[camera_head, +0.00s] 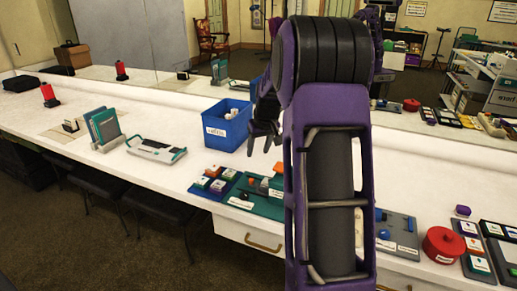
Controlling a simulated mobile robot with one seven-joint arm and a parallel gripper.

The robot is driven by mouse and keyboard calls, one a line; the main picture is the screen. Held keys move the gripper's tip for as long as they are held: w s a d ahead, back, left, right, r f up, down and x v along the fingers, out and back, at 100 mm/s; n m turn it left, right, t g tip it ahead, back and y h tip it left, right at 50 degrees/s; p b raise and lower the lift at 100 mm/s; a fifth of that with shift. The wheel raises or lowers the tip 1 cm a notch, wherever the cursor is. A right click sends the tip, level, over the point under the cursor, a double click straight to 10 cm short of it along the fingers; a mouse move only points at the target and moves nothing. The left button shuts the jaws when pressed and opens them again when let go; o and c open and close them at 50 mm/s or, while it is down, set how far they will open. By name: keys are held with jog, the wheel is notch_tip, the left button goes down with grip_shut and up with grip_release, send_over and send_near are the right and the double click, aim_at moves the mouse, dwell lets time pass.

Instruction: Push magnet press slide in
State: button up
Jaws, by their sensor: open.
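I cannot tell for sure which device is the magnet press, as no label is readable. A teal board with an orange and grey mechanism (259,187) lies at the counter's front edge, partly hidden behind my arm. A grey board with a blue knob (397,233) lies just right of my arm. A flat grey device with teal ends (156,150) lies farther left. My gripper (265,146) is open above the counter, near the teal board's far side and right of a blue bin. It appears empty and apart from the boards. My arm hides the counter's middle.
The blue bin (228,124) holds white items. A board with coloured blocks (213,182) lies left of the teal board. A red round container (443,244) and more block boards (476,249) are at right. A mirror backs the white counter.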

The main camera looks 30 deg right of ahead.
jog(key=s+a+f+n+g+h, duration=0.1)
jog(key=a+f+n, duration=0.1)
jog(key=f+n, duration=0.1)
jog(key=s+a+f+n+g+h+p, duration=0.1)
jog(key=s+a+f+n+h, duration=0.1)
jog(key=f+n, duration=0.2)
jog(key=s+a+f+n+g+h+p, duration=0.1)
jog(key=a+f+n+g+h, duration=0.1)
jog(key=f+n, duration=0.1)
jog(key=shift+s+a+f, duration=0.15)
jog(key=shift+f, duration=0.3)
jog(key=shift+s+a+f, duration=0.15)
jog(key=shift+f, duration=0.25)
jog(key=a+n+h+p, duration=0.1)
jog(key=a+n+h, duration=0.1)
jog(key=n+h, duration=0.3)
jog(key=n+t+h+p, duration=0.1)
jog(key=n+t, duration=0.5)
jog(key=n, duration=0.4)
send_near(251, 180)
jog(key=x, duration=0.9)
jog(key=shift+a, duration=0.1)
grip_shut()
